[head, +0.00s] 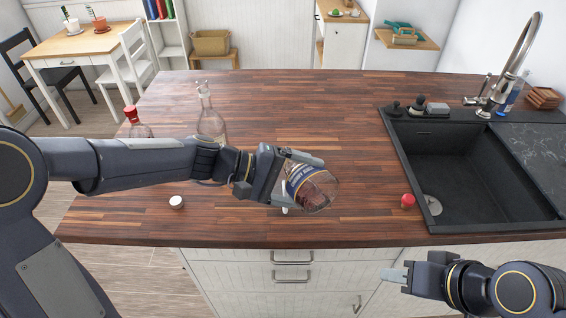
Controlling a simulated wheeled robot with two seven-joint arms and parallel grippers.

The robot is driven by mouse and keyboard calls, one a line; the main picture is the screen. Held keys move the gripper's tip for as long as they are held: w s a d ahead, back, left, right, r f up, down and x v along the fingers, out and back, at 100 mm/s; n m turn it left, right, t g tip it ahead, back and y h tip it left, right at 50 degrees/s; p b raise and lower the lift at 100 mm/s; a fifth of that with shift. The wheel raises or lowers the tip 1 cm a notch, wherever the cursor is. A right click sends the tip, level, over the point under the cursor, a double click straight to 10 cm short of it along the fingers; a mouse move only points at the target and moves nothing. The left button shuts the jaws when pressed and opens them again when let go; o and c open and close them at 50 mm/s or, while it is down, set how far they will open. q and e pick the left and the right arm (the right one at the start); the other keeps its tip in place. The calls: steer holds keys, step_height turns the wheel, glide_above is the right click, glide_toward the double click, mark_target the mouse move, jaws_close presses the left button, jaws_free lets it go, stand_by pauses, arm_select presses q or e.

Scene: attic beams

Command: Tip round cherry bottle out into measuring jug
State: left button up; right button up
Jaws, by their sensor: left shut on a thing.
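My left gripper (300,178) is shut on the round cherry bottle (318,188), a clear rounded bottle with a dark blue lettered label. It is tilted well over, above the middle of the wooden counter near its front edge. The gripper hides part of the bottle, and I cannot make out its mouth. I cannot clearly pick out the measuring jug; it may be hidden behind the bottle and gripper. My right gripper (390,276) is empty, low in front of the cabinet and pointing left; its finger gap is unclear.
On the counter (300,100) stand a clear glass bottle (211,122) and a red-topped bottle (132,115), partly behind my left arm. The black sink (470,165) is at right. The counter's back middle is clear.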

arm_select(q)
steer(key=shift+w, duration=0.1)
steer(key=shift+w+a+r+n+g+h+p, duration=0.15)
steer(key=shift+w+r+n+g+h+p, duration=0.2)
steer(key=shift+r+n+p, duration=0.2)
steer(key=shift+w+a+r+n+g+h+p, duration=0.15)
steer(key=shift+r+n+g+h+p, duration=0.1)
steer(key=shift+r+n+h+p, duration=0.3)
stand_by(2.5)
